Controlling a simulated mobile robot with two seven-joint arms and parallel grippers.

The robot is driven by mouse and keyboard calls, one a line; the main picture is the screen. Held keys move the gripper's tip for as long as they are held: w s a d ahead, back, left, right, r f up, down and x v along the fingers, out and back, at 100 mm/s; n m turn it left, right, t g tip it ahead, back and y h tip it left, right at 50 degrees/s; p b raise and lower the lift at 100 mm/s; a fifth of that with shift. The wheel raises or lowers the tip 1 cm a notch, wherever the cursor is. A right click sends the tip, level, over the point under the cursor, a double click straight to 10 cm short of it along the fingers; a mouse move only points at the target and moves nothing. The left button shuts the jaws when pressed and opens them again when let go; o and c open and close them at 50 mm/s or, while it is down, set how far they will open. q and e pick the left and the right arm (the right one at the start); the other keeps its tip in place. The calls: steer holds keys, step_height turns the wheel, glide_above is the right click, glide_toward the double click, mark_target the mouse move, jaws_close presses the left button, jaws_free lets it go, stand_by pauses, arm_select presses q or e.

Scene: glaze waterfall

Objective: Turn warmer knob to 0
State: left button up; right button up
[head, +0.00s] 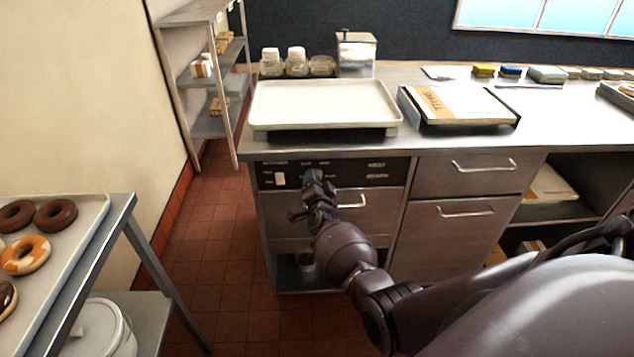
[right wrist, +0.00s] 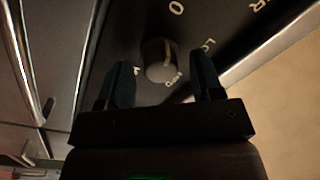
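The warmer knob (right wrist: 160,60) is a grey round knob on a black panel in the right wrist view, with a pale pointer line and white markings around it, one of them a 0 (right wrist: 176,7). My right gripper (right wrist: 164,82) has its two dark fingers apart, one on each side of the knob. I cannot tell whether they touch it. In the head view the right gripper (head: 313,178) is at the black control panel (head: 350,175) on the counter front and hides the knob. My left gripper is not in view.
A white tray (head: 325,84) and a flat box (head: 455,103) lie on the counter above the panel. A white switch (head: 279,178) is left of the gripper. A donut table (head: 125,206) stands at left. Red tiled floor (head: 222,262) is clear between.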

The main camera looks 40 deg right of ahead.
steer(key=shift+s+a, duration=0.15)
steer(key=shift+s, duration=0.05)
steer(key=p+v, duration=0.2)
steer(key=v, duration=0.8)
steer(key=shift+s+a+f, duration=0.1)
steer(key=shift+s, duration=0.05)
stand_by(0.4)
